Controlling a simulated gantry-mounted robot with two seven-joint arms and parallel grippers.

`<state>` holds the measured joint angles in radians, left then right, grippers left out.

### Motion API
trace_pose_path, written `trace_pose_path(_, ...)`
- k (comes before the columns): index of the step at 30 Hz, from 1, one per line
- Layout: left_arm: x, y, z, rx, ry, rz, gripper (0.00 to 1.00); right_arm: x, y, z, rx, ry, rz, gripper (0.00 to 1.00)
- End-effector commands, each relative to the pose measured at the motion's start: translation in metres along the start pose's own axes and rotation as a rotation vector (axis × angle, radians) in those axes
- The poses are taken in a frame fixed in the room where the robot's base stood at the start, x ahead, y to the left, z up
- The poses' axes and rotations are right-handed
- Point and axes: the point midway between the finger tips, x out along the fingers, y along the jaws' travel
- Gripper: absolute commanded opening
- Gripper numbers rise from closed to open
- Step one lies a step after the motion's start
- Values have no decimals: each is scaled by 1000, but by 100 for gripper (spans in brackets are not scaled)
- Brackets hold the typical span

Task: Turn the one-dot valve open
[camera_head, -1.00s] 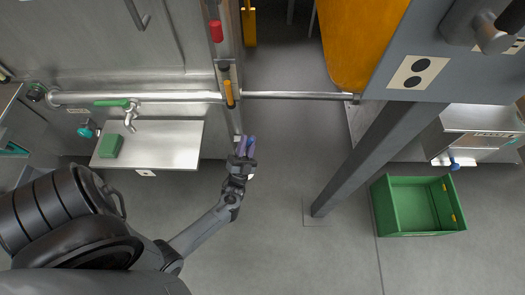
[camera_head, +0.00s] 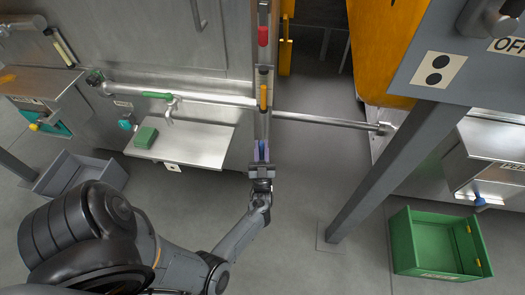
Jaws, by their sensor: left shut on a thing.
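My left gripper (camera_head: 262,152) is at the lower end of the upright post, in the middle of the camera_head view. It is shut on a small blue piece, mostly hidden between its lavender fingertips. I cannot tell whether this piece is the one-dot valve's handle. No label with a clear single dot is readable. An orange handle (camera_head: 264,97) stands upright on the post above the gripper, apart from it. A red handle (camera_head: 263,36) is higher on the post. A two-dot label (camera_head: 437,70) is on the grey panel at the upper right. My right gripper is out of view.
A horizontal pipe (camera_head: 325,119) runs right from the post. A green-handled tap (camera_head: 157,96) is above a steel shelf (camera_head: 205,146) with a green sponge (camera_head: 146,137). A slanted grey leg (camera_head: 372,185) and a green crate (camera_head: 402,245) are at right. A grey bin (camera_head: 112,176) is at left.

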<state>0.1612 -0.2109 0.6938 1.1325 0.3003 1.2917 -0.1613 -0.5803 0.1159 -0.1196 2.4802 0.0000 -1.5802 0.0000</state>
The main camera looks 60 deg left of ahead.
Motion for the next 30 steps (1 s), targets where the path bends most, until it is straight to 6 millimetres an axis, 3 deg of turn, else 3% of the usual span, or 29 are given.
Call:
trace_pose_path(10, 1, 0, 0, -3, 2, -2, 0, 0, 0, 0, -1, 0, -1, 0)
trace_pose_path(11, 1, 0, 0, -3, 2, -2, 26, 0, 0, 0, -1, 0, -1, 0)
trace_pose_path(15, 1, 0, 0, -2, 1, -2, 44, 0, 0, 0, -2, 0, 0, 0)
trace_pose_path(25, -1, 0, 0, -2, -1, -1, 44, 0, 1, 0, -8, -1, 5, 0)
trace_pose_path(30, -16, 0, 0, -2, -3, -1, 44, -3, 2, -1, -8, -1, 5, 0)
